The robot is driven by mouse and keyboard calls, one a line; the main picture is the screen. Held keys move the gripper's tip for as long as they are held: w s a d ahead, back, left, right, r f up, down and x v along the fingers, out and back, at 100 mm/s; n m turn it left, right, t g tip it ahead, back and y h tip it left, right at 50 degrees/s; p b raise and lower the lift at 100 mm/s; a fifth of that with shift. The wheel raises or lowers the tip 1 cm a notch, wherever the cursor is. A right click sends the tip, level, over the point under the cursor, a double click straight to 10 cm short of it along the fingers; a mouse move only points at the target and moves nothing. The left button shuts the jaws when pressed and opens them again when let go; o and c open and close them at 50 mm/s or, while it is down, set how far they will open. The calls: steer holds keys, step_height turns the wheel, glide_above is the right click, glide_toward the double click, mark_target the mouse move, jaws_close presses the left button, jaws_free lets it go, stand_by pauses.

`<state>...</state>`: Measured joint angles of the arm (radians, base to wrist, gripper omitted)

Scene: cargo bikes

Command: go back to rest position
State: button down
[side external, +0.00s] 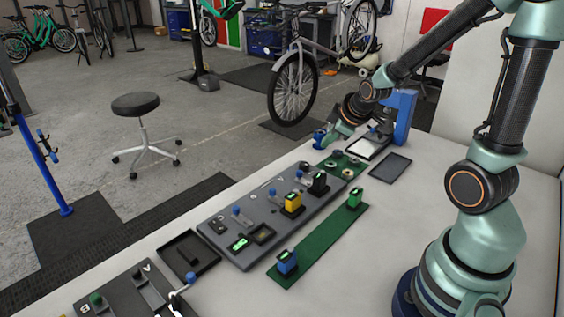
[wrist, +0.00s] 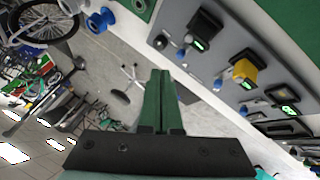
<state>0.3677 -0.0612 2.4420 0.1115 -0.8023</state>
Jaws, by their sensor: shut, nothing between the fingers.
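My gripper (side external: 329,143) is in the air at the far end of the white table, beyond the grey panel. In the wrist view its two green fingers (wrist: 161,72) are pressed together with nothing between them. The arm is stretched out over the table, and its fingertips point down toward the left. A blue part (side external: 319,138) is close by the fingertips; I cannot tell whether they touch. The grey panel (side external: 222,235) holds a yellow block (side external: 292,203), a black block (side external: 318,183) and several blue-knobbed levers. The panel also shows in the wrist view (wrist: 215,68).
A green strip (side external: 318,238) bears a blue block (side external: 287,262) and a green block (side external: 355,198). A dark tray (side external: 188,256) lies left of the panel. A blue stand (side external: 404,115) rises at the back. A grey plate (side external: 390,168) lies flat. The table's right side is largely clear.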

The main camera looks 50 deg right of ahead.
steer(key=s+a+r+m+y, duration=0.1)
steer(key=s+a+r+m, duration=0.1)
steer(key=s+a+r, duration=0.2)
steer(key=s+a+r+m+g+y, duration=0.1)
steer(key=s+a+r+m, duration=0.2)
steer(key=a, duration=0.7)
step_height(320, 180, up, 3)
steer(key=shift+s+a+y, duration=0.25)
steer(key=shift+s+y, duration=0.05)
steer(key=shift+s, duration=0.8)
